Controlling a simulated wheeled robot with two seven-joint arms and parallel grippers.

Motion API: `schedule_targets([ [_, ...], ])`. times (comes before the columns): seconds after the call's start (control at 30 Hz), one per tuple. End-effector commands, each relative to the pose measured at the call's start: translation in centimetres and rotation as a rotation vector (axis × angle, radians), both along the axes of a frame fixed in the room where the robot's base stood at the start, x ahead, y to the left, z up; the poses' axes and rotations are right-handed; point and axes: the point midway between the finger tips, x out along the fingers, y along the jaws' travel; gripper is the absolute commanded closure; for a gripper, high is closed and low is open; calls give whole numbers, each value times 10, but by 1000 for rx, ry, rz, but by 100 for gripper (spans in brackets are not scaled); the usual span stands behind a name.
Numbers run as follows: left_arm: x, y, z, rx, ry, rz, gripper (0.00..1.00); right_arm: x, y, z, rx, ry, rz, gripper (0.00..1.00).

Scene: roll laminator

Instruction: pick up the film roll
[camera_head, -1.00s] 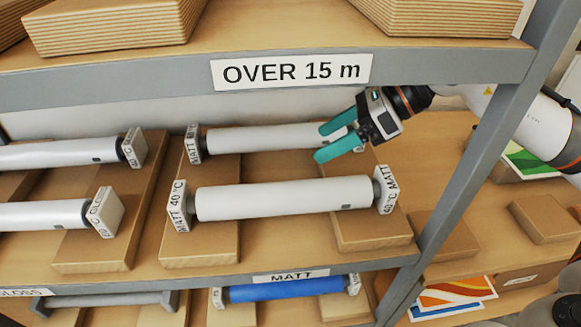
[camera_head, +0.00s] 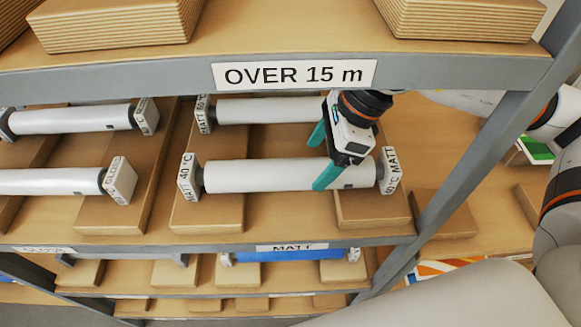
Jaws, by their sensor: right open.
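Several white film rolls with square end caps lie on wooden blocks on the shelf. The front roll marked MATT 40 °C (camera_head: 265,176) lies level in the middle. My right gripper (camera_head: 322,160) is open, its teal fingers pointing down and left over the right half of this roll. The nearer finger overlaps the roll in the view; the other shows behind it. I cannot tell whether they touch it. A rear MATT roll (camera_head: 265,110) lies behind, its right end hidden by my gripper. My left gripper is not in view.
Two more white rolls (camera_head: 50,181) lie at the left, the front one marked GLOSS. The upper shelf edge with an OVER 15 m label (camera_head: 294,74) runs above. A grey post (camera_head: 455,165) stands at the right. A blue roll (camera_head: 290,254) lies on the shelf below.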

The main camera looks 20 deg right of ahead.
Motion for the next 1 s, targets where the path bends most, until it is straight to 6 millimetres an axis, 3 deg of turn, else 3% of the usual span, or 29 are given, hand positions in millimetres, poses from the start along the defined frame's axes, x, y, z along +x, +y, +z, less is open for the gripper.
schedule_targets([
  [0.2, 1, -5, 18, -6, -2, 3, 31, 9, 37, 2, 2, 2, 7, 22],
  [0.4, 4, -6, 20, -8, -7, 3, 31, 12, 42, -25, 1, 3, 1, 22],
  [0.67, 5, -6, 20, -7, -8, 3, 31, 12, 43, -28, 1, 0, 1, 22],
  [1.0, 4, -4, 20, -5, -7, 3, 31, 12, 43, -27, 1, 0, 1, 76],
])
